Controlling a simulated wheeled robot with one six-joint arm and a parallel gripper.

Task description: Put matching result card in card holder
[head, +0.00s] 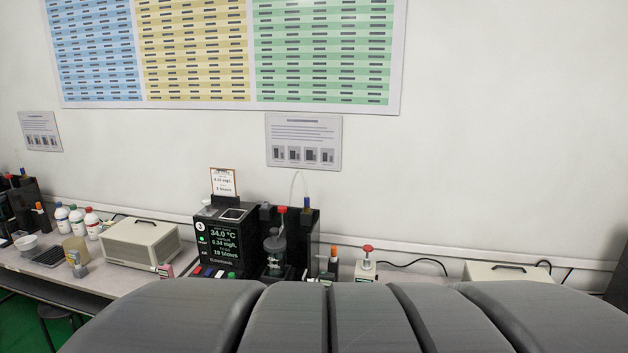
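A black tester (223,241) marked 3 stands on the bench left of centre. No loose result card can be made out for certain. My gripper is not in view.
A dark apparatus with a clear vessel (274,252) stands right of the tester. A red-knobbed device (366,262) stands to the right. The bench's near middle is hidden.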

